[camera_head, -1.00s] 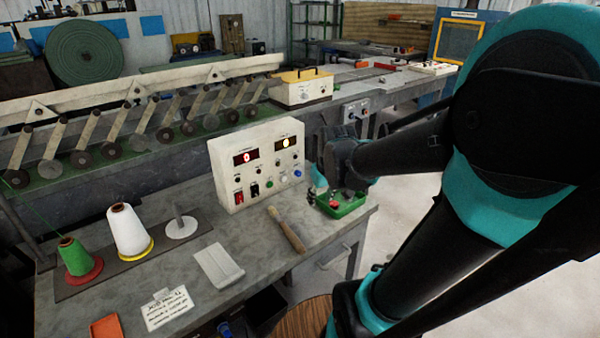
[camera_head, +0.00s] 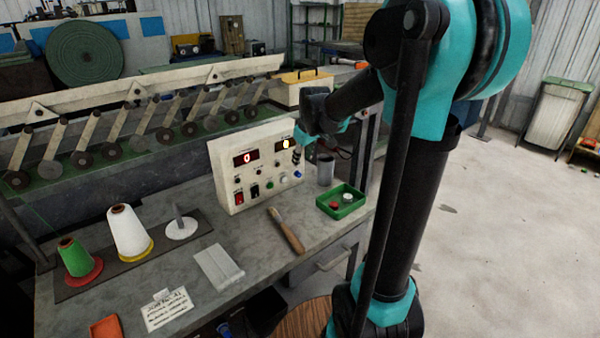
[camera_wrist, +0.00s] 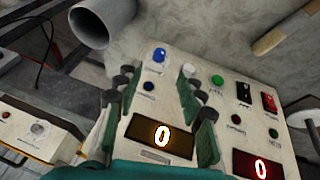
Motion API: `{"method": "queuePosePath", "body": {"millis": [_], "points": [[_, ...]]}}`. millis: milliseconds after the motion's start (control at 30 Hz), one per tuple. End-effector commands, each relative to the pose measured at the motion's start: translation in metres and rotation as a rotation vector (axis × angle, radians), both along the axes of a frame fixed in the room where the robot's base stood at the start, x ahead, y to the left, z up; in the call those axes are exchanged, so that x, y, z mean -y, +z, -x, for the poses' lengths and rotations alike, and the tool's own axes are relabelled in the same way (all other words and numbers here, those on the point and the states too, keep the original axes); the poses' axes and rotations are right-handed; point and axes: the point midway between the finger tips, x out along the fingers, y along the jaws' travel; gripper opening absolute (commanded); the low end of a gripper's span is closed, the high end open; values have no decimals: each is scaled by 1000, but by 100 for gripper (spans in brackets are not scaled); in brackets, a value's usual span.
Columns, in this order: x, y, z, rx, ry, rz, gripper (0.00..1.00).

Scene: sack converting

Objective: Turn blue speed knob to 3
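The control box (camera_head: 258,168) is a cream panel with two lit displays, knobs, buttons and switches. Its blue knob (camera_head: 297,174) is at the lower right of the face; it also shows in the wrist view (camera_wrist: 159,55), where the panel appears inverted. I cannot read the knob's setting. My gripper (camera_head: 297,156) is in front of the panel's right side, just above the blue knob. In the wrist view my gripper (camera_wrist: 157,80) is open and empty, its fingers spread to either side of the blue knob's column, apart from the knob. Both displays read 0.
A grey cylinder (camera_head: 325,170) stands right of the box, behind a green tray (camera_head: 341,203) with small parts. A wooden-handled tool (camera_head: 287,231) lies in front. Thread cones (camera_head: 128,231) stand at the left.

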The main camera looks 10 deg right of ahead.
Motion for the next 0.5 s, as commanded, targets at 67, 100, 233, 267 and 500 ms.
{"method": "queuePosePath", "body": {"millis": [67,100,233,267,500], "points": [[-1,-13,-7,0,0,0,39],[-1,-19,-9,0,0,0,39],[-2,-39,-19,0,0,0,39],[-3,-43,-20,0,0,0,39],[-4,-71,-33,0,0,0,39]]}}
